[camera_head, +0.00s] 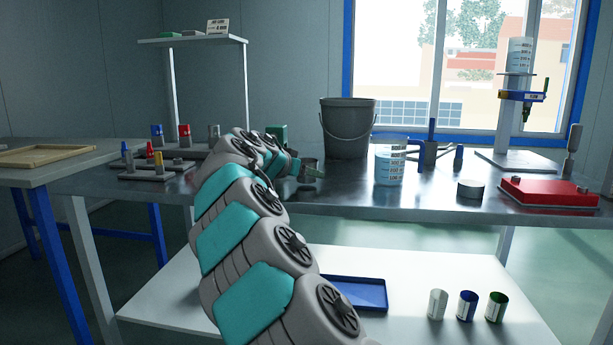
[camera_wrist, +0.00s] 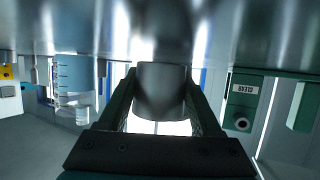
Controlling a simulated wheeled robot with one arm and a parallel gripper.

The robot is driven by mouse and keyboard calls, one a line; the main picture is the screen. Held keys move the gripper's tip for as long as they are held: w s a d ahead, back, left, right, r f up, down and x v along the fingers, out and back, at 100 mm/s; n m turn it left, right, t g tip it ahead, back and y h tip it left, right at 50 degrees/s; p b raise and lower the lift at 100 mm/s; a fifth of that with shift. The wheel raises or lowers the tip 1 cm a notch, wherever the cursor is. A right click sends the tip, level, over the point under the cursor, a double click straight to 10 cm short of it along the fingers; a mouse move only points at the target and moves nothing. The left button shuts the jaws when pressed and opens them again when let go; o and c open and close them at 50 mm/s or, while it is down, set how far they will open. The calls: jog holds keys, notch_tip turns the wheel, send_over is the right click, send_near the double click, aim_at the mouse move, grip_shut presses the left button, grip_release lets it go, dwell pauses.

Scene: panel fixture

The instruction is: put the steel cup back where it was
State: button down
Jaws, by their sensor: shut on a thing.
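The steel cup (camera_wrist: 160,88) is between the two fingers of my gripper (camera_wrist: 160,78) in the wrist view, which shows the scene upside down. The fingers are shut on its sides. In the head view the cup (camera_head: 308,165) shows small and grey at the end of my arm, over the steel bench (camera_head: 335,195), left of and in front of the grey bucket (camera_head: 348,128). It looks upright and close to the bench top. I cannot tell whether its base touches the bench. My arm hides part of the bench around it.
A green box (camera_head: 277,133) stands close behind my gripper; it also shows in the wrist view (camera_wrist: 243,102). A clear measuring beaker (camera_head: 389,163) stands to the right. Racks with coloured pieces (camera_head: 157,172) are at left.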

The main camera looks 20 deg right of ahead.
jog(key=shift+f, duration=0.35)
jog(key=shift+f, duration=0.2)
jog(key=shift+c, duration=0.3)
grip_release()
jog(key=shift+r, duration=0.2)
jog(key=shift+a+r, duration=0.1)
jog(key=v, duration=1.1)
jog(key=shift+s+a+b, duration=0.3)
